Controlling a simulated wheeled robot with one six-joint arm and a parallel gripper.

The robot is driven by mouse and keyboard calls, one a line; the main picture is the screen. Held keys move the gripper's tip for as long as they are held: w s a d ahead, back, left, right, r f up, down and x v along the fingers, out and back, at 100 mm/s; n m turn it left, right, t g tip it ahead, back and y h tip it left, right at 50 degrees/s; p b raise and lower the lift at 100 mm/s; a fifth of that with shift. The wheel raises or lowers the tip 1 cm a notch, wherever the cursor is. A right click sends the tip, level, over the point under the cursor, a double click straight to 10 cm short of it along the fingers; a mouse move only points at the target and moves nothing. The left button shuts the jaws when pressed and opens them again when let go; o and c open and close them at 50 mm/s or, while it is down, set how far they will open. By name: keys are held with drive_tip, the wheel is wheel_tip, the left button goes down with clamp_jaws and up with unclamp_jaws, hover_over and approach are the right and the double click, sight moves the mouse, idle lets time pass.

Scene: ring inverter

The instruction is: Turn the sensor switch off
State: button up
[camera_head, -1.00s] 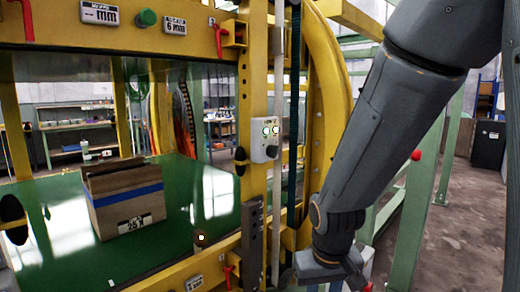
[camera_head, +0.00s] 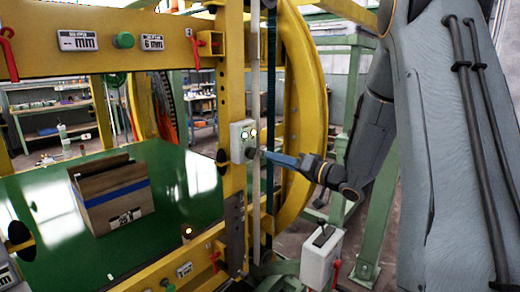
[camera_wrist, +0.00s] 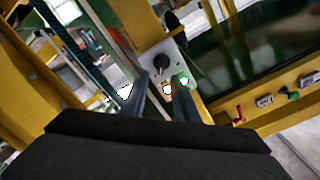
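The sensor switch is a pale box (camera_head: 238,137) on a yellow post, with a dark knob (camera_head: 251,153) and two lit lamps. My gripper (camera_head: 266,156) reaches in from the right, its tips close to the knob. In the wrist view the box (camera_wrist: 180,62) is ahead, with the black knob (camera_wrist: 161,63) just beyond and between the fingertips, and an orange and a green lamp below it. The two fingers (camera_wrist: 164,88) are apart with a gap between them. I cannot tell whether either finger touches the knob.
A yellow post (camera_head: 234,75) and a curved yellow ring (camera_head: 305,110) frame the switch. A pale pole (camera_head: 255,80) stands close to the fingers. A cardboard box (camera_head: 115,195) lies on the green surface (camera_head: 180,195). A grey box with a black lever (camera_head: 320,257) stands below my arm.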

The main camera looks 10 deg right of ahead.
sight(252, 153)
drive_tip(key=p+x, duration=0.2)
drive_tip(key=x, duration=0.5)
drive_tip(key=shift+w+a, duration=0.25)
drive_tip(key=shift+w, duration=0.05)
clamp_jaws()
